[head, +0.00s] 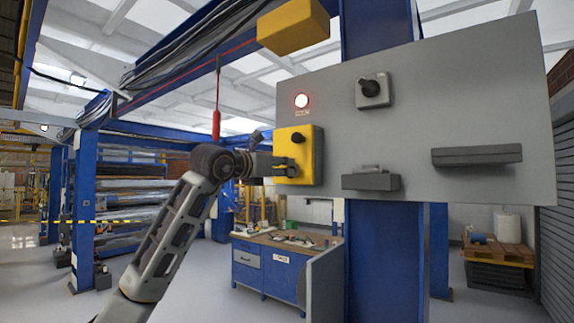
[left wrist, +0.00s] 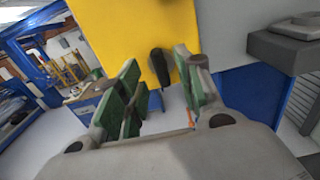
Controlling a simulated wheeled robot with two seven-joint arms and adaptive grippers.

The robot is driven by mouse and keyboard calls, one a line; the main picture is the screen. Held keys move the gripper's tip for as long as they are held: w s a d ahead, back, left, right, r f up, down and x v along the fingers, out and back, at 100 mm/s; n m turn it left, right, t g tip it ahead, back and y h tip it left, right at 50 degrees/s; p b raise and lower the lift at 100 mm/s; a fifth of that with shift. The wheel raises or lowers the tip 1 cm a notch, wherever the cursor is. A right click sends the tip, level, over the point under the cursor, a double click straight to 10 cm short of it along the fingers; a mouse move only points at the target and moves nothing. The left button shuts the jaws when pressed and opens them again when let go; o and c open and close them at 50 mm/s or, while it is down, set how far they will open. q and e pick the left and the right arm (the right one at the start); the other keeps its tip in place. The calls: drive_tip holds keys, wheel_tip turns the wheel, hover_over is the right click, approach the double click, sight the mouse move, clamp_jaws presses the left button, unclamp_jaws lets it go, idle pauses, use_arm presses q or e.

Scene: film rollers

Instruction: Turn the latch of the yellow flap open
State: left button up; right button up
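The yellow flap (head: 309,172) is on the grey panel's left end in the head view and also fills the top of the left wrist view (left wrist: 130,30). A black knob (head: 297,137) sits on its upper part. In the left wrist view a black handle (left wrist: 158,64) points down near the flap's lower edge; I cannot tell if it is the same part. My left gripper (head: 284,167) is in front of the flap's lower half. Its green-padded fingers (left wrist: 162,88) are open, with the handle showing between them; contact cannot be told. My right gripper is out of view.
A yellow box (head: 293,25) is above. A blue column (head: 383,250) stands behind, with a workbench (head: 272,262) at lower left.

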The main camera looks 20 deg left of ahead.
use_arm(q)
drive_tip(key=shift+p+x, duration=0.4)
drive_tip(key=shift+x, duration=1.2)
clamp_jaws()
